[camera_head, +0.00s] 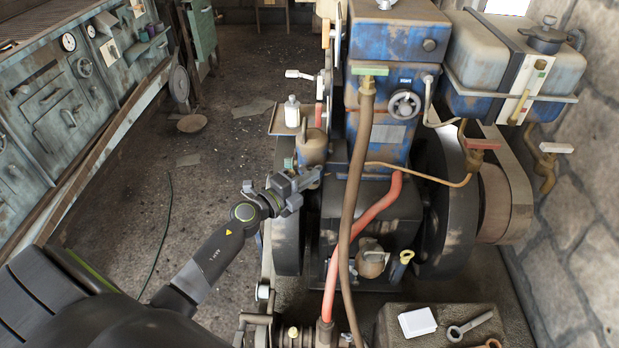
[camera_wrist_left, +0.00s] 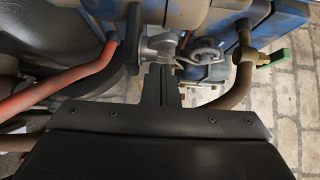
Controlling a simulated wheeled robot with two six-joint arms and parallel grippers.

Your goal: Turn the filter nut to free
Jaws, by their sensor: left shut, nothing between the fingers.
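My left gripper (camera_head: 306,181) reaches in from the left to the near side of the engine. In the left wrist view its dark fingers (camera_wrist_left: 160,82) are closed together with nothing held between them. A grey metal fitting (camera_wrist_left: 160,46) shows just beyond the fingertips; I cannot tell whether they touch it. A brownish, rounded canister (camera_head: 313,148) stands just above and behind the gripper in the head view; it may be the filter. I cannot clearly make out the filter nut. My right gripper is not in view.
The blue engine block (camera_head: 385,140) with its handwheel (camera_head: 405,104) stands beyond. A brown hose (camera_head: 354,200) and a red hose (camera_head: 372,212) run right of the gripper. A stone block (camera_head: 385,325) holds a white box (camera_head: 417,322) and a wrench (camera_head: 470,326). The floor at left is mostly open.

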